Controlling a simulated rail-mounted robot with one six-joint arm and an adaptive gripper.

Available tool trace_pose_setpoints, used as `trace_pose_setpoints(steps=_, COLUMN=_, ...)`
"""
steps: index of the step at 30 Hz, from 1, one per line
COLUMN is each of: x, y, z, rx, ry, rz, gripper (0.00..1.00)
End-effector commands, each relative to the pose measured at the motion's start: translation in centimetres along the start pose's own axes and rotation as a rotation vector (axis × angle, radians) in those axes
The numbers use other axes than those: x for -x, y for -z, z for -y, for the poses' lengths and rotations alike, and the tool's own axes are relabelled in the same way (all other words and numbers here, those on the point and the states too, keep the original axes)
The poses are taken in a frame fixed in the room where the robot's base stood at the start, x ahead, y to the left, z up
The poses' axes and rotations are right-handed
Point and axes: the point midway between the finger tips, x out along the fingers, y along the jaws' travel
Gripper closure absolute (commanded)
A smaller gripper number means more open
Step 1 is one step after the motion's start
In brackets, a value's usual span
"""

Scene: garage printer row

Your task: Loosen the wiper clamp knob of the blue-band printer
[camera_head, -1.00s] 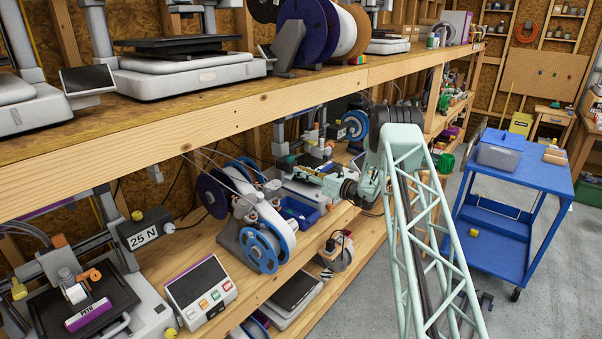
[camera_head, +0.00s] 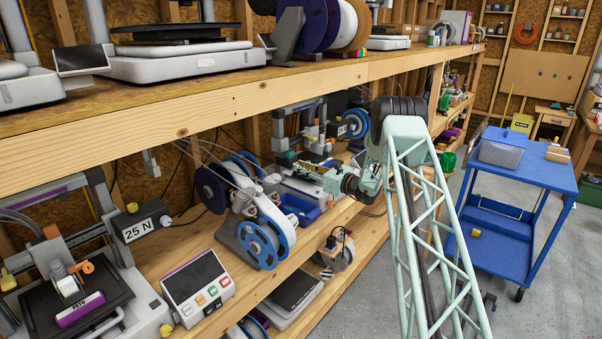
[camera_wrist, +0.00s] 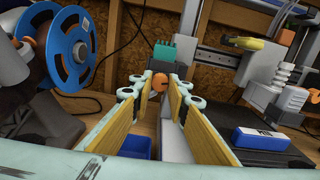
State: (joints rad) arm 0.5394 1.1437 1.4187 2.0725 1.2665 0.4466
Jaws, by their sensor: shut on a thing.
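In the wrist view an orange round knob (camera_wrist: 159,82) with a dark slot sits between my fingertips. My gripper (camera_wrist: 160,77) is shut on it from both sides. A teal block (camera_wrist: 174,50) shows just behind the knob. The printer's blue block with a white label (camera_wrist: 261,138) lies on the dark bed at right. In the head view my gripper (camera_head: 303,168) reaches in from the right at the blue-band printer (camera_head: 322,163) on the lower shelf. The knob is too small to make out there.
A blue spool (camera_wrist: 70,50) stands left in the wrist view, and a blue bin (camera_wrist: 136,147) lies below my fingers. In the head view a purple-banded printer (camera_head: 75,290) with a 25 N box (camera_head: 140,229) stands left. The upper shelf (camera_head: 180,115) hangs above. A blue cart (camera_head: 510,172) stands right.

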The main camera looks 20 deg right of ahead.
Motion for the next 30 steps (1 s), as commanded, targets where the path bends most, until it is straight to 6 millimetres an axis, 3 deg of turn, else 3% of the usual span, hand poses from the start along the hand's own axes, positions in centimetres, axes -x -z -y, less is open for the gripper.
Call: trace_pose_setpoints(steps=30, x=0.02, y=0.41, z=0.01, rx=0.481, ry=0.0, rz=-0.001, gripper=0.95)
